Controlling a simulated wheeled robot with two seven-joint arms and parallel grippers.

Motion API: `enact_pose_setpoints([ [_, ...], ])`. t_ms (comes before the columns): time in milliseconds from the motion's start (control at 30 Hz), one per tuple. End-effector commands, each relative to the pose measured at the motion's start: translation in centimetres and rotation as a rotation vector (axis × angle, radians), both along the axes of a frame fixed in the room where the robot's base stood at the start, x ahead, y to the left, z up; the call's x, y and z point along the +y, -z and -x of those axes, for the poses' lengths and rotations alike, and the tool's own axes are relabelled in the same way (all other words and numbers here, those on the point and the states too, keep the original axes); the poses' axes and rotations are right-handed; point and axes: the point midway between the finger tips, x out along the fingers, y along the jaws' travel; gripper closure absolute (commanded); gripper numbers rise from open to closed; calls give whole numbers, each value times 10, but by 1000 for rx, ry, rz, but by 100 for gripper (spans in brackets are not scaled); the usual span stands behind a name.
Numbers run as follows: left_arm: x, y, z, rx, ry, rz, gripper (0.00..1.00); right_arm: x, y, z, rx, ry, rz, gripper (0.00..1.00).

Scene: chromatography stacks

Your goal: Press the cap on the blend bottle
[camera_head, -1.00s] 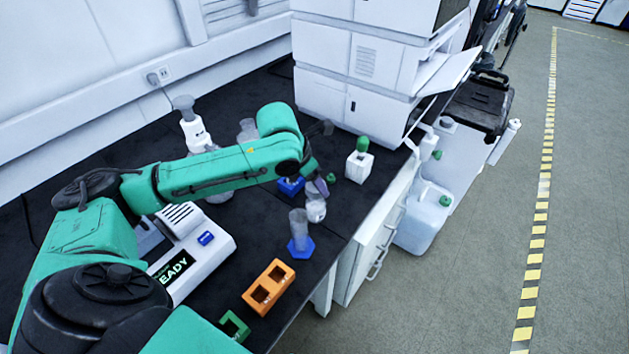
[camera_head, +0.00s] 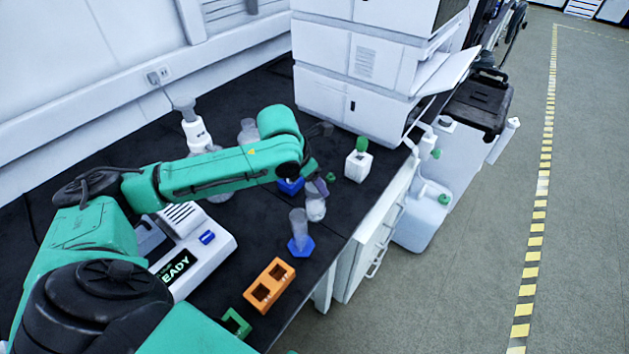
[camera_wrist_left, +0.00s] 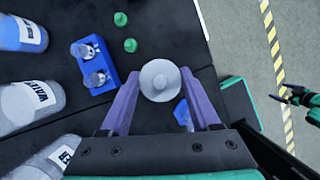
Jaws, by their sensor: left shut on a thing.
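My left gripper (camera_wrist_left: 162,92) has its purple fingers on either side of a pale round bottle, and is shut on it. The bottle (camera_wrist_left: 160,80) is seen from above, with a smaller circle at its middle. In the head view it stands upright, whitish and clear (camera_head: 315,208), below my left gripper (camera_head: 318,188). I cannot tell whether it touches the bench or is the blend bottle. Two loose green caps lie on the bench beyond it, one nearer (camera_wrist_left: 130,45) and one farther (camera_wrist_left: 120,18). A dark gripper (camera_wrist_left: 287,95), apparently my right, shows at the right edge of the wrist view.
A blue rack (camera_wrist_left: 103,85) with two small vials stands left of the bottle. A cylinder on a blue base (camera_head: 300,247), an orange rack (camera_head: 268,285) and a white bottle with a green top (camera_head: 359,166) are nearby. Large labelled bottles (camera_wrist_left: 30,105) stand left.

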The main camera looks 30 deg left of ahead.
Motion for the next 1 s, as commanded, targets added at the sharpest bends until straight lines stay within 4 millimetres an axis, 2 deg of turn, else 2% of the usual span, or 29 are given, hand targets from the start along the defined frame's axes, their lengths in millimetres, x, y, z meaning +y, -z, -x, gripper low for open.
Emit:
enact_pose_setpoints([
  [533, 0, 1, 0, -1, 0, 0, 98, 0, -9, 0, 0, 0, 0, 0],
  [1000, 0, 3, 0, 0, 0, 0, 98, 0, -9, 0, 0, -1, 0, 0],
])
